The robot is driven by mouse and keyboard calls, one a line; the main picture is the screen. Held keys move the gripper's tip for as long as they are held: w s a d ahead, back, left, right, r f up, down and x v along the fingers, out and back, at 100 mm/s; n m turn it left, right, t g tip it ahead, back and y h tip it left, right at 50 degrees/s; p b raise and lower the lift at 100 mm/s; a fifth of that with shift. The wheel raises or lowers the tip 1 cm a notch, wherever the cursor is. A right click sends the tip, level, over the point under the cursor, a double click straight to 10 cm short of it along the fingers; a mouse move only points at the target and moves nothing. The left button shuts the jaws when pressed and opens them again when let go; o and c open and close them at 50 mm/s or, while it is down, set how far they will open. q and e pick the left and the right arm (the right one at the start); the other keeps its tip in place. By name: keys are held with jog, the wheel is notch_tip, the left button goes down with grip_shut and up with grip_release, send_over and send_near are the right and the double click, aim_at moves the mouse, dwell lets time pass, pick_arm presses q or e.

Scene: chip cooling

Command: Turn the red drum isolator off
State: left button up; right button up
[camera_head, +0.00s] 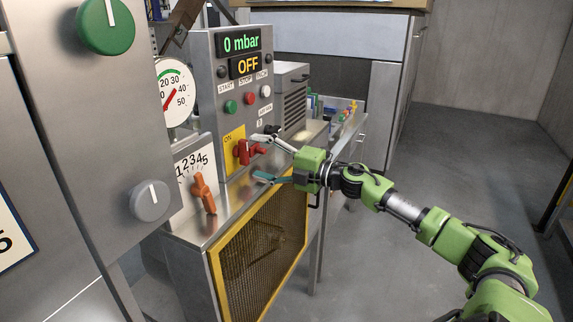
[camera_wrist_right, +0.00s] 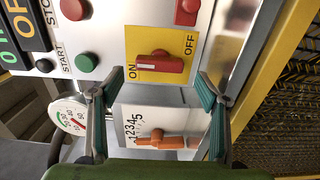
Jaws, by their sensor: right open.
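The red drum isolator (camera_head: 243,152) is a red handle on a yellow plate at the lower part of the grey control panel. In the right wrist view the isolator (camera_wrist_right: 160,64) has its white mark at the end beside the ON label, away from OFF. My right gripper (camera_head: 262,157) is open and empty in front of the panel, just right of the handle in the head view. In the right wrist view the fingers of my right gripper (camera_wrist_right: 158,86) are spread wide, with the isolator beyond and between their tips. I see no contact. My left gripper is out of view.
Another red handle (camera_wrist_right: 187,12) sits close beside the yellow plate. An orange selector (camera_head: 203,193) with numbers stands on the ledge at the left. Green (camera_head: 231,107) and red (camera_head: 250,98) buttons are above. A yellow-framed mesh guard (camera_head: 262,240) is below. Open floor lies to the right.

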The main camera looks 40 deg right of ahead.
jog(key=v, duration=0.8)
dwell(0.4)
dwell(0.5)
